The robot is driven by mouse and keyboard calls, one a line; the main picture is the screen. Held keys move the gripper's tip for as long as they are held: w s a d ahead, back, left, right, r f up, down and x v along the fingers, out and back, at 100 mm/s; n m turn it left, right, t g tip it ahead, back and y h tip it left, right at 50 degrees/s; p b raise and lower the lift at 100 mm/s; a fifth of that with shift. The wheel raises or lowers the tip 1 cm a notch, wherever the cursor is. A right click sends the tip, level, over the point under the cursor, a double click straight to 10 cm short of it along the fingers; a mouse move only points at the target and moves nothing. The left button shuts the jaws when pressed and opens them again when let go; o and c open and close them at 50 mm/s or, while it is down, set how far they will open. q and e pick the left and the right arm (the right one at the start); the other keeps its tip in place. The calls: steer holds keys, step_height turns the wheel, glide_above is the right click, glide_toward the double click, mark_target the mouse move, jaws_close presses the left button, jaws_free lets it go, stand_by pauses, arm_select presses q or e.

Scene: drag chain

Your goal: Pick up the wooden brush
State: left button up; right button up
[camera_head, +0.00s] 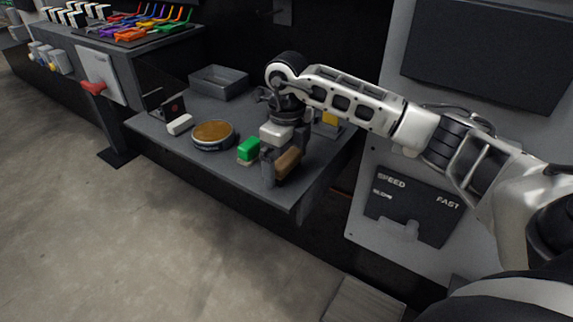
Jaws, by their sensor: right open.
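The wooden brush (289,160) is a brown block near the front right corner of the grey table. My right gripper (279,167) points down over it, with its jaws open. One finger shows at the left of the brush. The other finger is hard to make out, so I cannot tell whether the brush is fully between the fingers or touched by them. My right arm reaches in from the right above the table. My left gripper is not in view.
A green block (249,149) sits close to the left of my right gripper. Further left are a round tin with a brown top (213,131) and a white block (180,124). A grey tray (219,83) stands at the back. A yellow object (330,118) is behind my gripper.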

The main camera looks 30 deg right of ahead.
steer(key=c, duration=1)
